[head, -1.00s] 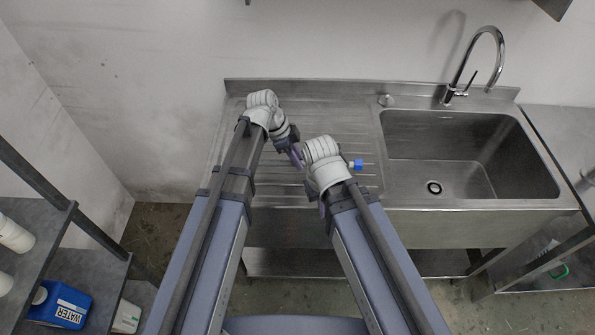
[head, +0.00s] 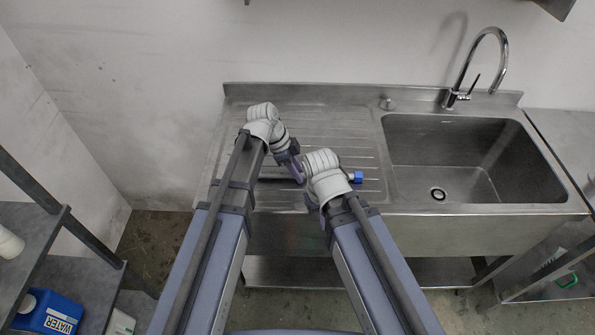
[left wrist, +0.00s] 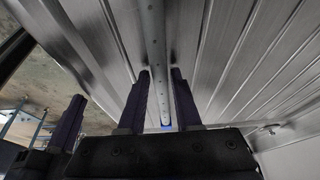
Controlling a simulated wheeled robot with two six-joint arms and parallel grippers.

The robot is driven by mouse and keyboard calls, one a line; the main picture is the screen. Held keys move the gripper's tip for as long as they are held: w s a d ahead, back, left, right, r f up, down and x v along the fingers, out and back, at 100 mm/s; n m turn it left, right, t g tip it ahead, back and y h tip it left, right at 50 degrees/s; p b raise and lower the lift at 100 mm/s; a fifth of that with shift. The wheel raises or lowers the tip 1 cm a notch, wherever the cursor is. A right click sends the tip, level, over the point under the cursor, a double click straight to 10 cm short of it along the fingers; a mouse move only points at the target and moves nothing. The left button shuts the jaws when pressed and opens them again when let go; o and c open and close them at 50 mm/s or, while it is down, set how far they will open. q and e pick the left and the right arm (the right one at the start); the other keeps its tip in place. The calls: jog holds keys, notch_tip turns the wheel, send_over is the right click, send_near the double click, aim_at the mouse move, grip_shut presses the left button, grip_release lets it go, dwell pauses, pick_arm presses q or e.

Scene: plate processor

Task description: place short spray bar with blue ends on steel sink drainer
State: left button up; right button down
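The spray bar shows as a grey perforated tube (left wrist: 157,45) in the left wrist view, close over the ribbed steel drainer. In the head view its blue end (head: 357,177) shows over the steel sink drainer (head: 340,130); much of the tube is hidden behind my wrists. My left gripper (head: 297,172) is open, its fingers on either side of the tube, with narrow gaps in the left wrist view (left wrist: 160,75). My right gripper (head: 311,203) is near the drainer's front edge, mostly hidden by its wrist. Its opening cannot be seen.
The sink basin (head: 470,155) and tap (head: 485,50) are to the right. A small knob (head: 387,103) stands at the drainer's back. A shelf with a blue water container (head: 48,312) is at the lower left. The back of the drainer is clear.

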pick_arm(q)
jog(key=shift+o, duration=1.4)
jog(key=shift+r, duration=0.15)
jog(key=shift+a+r+p, duration=0.1)
jog(key=shift+r+p, duration=0.35)
jog(key=shift+p, duration=0.1)
jog(key=p+v, duration=1)
jog(key=v, duration=0.1)
jog(key=s+f+n+y, duration=0.1)
jog(key=s+n+y, duration=0.4)
jog(key=s+n, duration=0.9)
jog(key=shift+s+f+y, duration=0.25)
jog(key=shift+s+y, duration=0.15)
jog(key=shift+s, duration=0.45)
jog(key=shift+a, duration=0.15)
